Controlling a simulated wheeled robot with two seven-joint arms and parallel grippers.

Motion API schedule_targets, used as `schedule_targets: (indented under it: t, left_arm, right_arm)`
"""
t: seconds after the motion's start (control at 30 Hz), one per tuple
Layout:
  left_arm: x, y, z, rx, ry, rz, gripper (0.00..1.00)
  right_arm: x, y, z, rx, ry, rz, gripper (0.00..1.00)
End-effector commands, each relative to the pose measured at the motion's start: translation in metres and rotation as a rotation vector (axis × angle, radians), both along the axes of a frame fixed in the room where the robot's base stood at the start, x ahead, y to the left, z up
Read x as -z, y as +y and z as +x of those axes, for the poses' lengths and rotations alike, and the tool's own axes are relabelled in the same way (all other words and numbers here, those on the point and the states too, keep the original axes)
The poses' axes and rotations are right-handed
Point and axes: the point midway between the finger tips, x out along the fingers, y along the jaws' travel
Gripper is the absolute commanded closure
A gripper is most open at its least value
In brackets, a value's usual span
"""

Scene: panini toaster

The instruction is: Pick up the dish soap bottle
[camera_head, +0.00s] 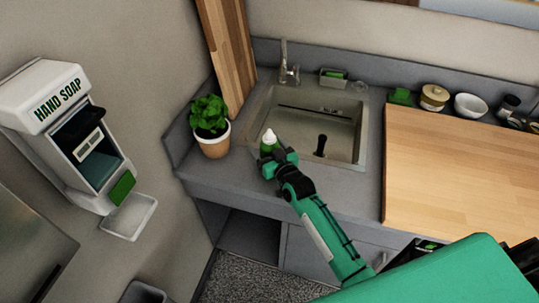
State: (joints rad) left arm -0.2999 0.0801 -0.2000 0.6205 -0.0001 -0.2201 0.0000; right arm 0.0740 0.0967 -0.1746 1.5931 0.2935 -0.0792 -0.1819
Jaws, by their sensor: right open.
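The dish soap bottle (268,139) is small and green with a white cap. It stands upright on the grey counter at the left front corner of the sink. My right gripper (272,157) is open at the bottle, in front of its lower part. I cannot tell whether the fingers are on both sides of the bottle or touch it. My left gripper is not in view.
A potted plant (211,126) stands just left of the bottle. The sink (345,147) with its faucet (287,66) is to the right. A wooden board (450,165) covers the counter further right. A hand soap dispenser (67,130) hangs on the left wall.

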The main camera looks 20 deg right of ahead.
Motion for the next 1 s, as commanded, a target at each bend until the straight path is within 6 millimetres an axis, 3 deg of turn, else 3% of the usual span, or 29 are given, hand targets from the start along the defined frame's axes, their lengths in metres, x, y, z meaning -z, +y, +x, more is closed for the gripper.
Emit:
schedule_targets:
  t: [0.1,0.4,0.77,0.87,1.0]
  left_arm:
    - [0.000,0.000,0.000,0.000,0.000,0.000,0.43]
    - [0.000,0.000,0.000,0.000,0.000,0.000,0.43]
    - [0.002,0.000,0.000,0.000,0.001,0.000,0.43]
    - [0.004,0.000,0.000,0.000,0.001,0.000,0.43]
    - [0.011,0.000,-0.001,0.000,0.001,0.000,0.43]
  right_arm:
    - [0.000,0.000,0.000,0.000,0.000,0.000,0.23]
    - [0.000,0.000,0.000,0.000,-0.001,0.000,0.78]
    - [-0.006,0.000,0.000,0.000,-0.002,0.000,0.78]
    - [-0.017,0.000,0.000,0.001,-0.004,0.001,0.78]
    - [-0.046,0.001,0.000,0.000,-0.009,0.003,0.78]
